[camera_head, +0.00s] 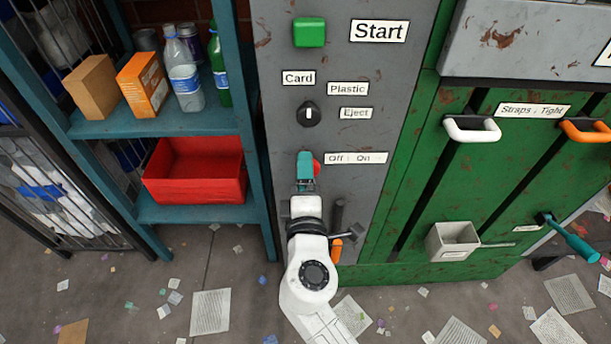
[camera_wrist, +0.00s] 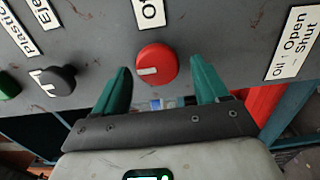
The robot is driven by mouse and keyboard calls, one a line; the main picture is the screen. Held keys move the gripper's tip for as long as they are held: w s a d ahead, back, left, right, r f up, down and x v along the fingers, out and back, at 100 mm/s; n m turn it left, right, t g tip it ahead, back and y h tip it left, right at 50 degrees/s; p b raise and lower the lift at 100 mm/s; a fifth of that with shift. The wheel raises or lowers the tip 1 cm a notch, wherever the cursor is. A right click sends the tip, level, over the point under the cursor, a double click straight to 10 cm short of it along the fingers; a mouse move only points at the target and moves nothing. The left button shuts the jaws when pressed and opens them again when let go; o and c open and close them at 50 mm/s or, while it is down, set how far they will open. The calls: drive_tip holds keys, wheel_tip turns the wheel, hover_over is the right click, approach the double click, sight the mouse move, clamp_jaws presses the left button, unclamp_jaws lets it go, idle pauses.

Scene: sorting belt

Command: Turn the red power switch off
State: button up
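The red power switch (camera_wrist: 157,64) is a round red knob with a pale mark on its left side in the wrist view. In the head view, only a red sliver of it (camera_head: 317,168) shows to the right of my gripper (camera_head: 306,168). Its label (camera_head: 355,158) reads "Off : On" and is partly cut off in the wrist view. My gripper (camera_wrist: 161,70) is open, with one teal finger on each side of the knob. A gap shows between each finger and the knob; whether the fingertips reach its depth is unclear.
The grey panel also carries a green Start button (camera_head: 310,32) and a black selector knob (camera_head: 308,113). An orange-handled lever (camera_head: 336,250) sits low beside my arm. A red bin (camera_head: 195,172) stands on the teal shelf at left. Paper scraps litter the floor.

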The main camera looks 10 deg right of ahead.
drive_tip(key=s+a, duration=0.1)
drive_tip(key=s, duration=0.9)
drive_tip(key=shift+s+a, duration=0.35)
drive_tip(key=shift+a, duration=0.05)
